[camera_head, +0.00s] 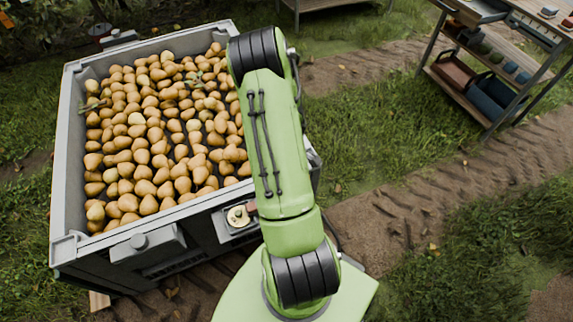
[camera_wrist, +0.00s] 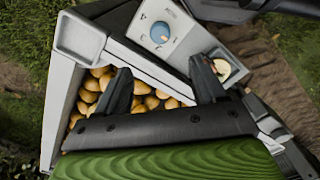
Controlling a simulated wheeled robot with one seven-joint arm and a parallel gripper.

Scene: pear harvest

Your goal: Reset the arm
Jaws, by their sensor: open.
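My green arm (camera_head: 275,145) is stretched out from my base, its far end beside the right rim of a large grey crate (camera_head: 68,150) full of pears (camera_head: 150,130). In the head view my gripper is hidden behind the arm. In the wrist view my gripper (camera_wrist: 163,85) has its two dark fingers well apart, with nothing held between them. Past the fingers, the wrist view shows a corner of the crate (camera_wrist: 80,38) with pears (camera_wrist: 95,90) inside, and a grey panel with a blue round knob.
The crate's front panel with a round cream-coloured part (camera_head: 238,216) stands close to my arm. Grass and a rutted dirt track (camera_head: 400,210) lie open at the right. A shelf rack (camera_head: 480,85) with bins stands at the upper right.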

